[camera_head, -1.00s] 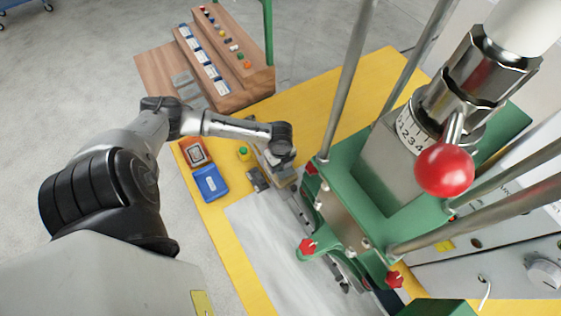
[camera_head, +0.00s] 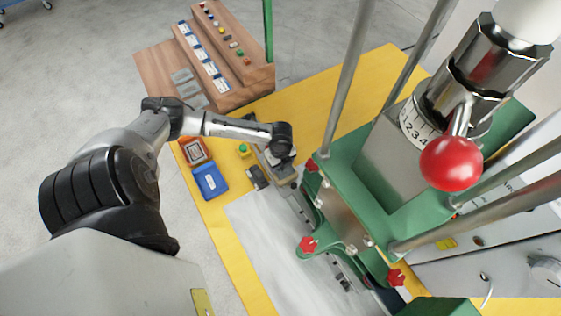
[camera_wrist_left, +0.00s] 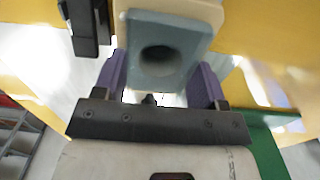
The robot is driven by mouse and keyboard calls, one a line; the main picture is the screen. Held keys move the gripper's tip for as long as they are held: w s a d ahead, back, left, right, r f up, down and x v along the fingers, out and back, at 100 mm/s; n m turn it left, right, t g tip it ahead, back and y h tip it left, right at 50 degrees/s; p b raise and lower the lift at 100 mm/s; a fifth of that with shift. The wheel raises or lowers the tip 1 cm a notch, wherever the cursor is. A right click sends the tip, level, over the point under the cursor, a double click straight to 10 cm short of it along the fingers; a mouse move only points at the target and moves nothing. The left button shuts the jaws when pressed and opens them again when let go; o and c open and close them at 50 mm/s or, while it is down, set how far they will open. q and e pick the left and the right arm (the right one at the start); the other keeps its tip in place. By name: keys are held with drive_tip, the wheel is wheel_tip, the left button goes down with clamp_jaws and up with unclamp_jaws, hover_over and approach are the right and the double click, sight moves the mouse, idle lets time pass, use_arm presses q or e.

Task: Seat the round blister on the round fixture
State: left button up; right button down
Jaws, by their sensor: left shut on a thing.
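My left gripper (camera_head: 282,157) points down at the table, just left of the green press. In the left wrist view, its two purple fingers (camera_wrist_left: 160,86) are shut on the sides of a grey-blue piece with rounded corners and a round hollow, which looks like the round blister (camera_wrist_left: 186,72). A cream block, likely the round fixture (camera_wrist_left: 205,11), shows behind and beyond the blister's far edge. The blister overlaps it in this view; I cannot tell whether they touch. In the head view the wrist mostly hides both. My right gripper is not in view.
The green press (camera_head: 375,225) with steel columns and a red ball knob (camera_head: 450,163) stands close on the right. A blue box (camera_head: 210,181), an orange-red box (camera_head: 195,151) and a green-topped item (camera_head: 244,150) lie left. A wooden stepped rack (camera_head: 225,60) stands behind.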

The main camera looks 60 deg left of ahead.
use_arm(q)
drive_tip(key=o, duration=0.8)
drive_tip(key=c, duration=0.4)
drive_tip(key=shift+r, duration=0.1)
wheel_tip(320, 180, up, 4)
drive_tip(key=p, duration=0.4)
drive_tip(key=shift+f, duration=0.2)
wheel_tip(320, 180, up, 3)
drive_tip(key=p, duration=0.4)
drive_tip(key=shift+r, duration=0.15)
idle(0.3)
